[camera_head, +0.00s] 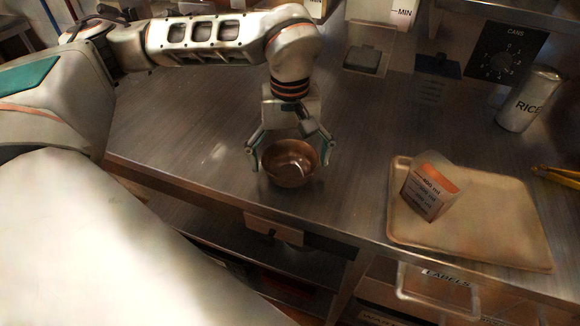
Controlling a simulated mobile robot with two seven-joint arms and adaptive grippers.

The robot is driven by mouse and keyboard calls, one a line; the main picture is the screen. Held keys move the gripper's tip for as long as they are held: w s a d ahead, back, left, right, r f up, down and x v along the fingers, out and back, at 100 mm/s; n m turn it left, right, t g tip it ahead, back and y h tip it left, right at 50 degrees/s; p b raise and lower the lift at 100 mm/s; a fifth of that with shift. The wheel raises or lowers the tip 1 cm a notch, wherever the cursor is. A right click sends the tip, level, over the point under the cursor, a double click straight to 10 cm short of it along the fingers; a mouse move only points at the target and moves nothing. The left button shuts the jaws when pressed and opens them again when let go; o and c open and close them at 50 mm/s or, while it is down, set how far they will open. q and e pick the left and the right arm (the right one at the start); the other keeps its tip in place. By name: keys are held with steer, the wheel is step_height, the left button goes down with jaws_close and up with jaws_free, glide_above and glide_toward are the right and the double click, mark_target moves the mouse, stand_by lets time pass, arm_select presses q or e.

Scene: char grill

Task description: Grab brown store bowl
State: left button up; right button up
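The brown bowl (290,174) stands upright on the metal counter (190,125), close to its front edge. It looks empty, with a shiny inside. My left gripper (290,158) reaches down over it from behind, with its fingers spread to the left and right sides of the bowl. The fingers are apart, one on each side of the rim. I cannot tell whether either finger touches the bowl. My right gripper does not show.
A RICE can (528,100) and yellow tongs (557,176) are farther right. Open shelves (255,258) and a LABELS bin (438,284) sit below the counter edge. Counter left of the bowl is clear.

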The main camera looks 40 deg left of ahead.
arm_select(q)
steer(key=c, duration=0.9)
steer(key=shift+c, duration=0.2)
steer(key=shift+r, duration=0.1)
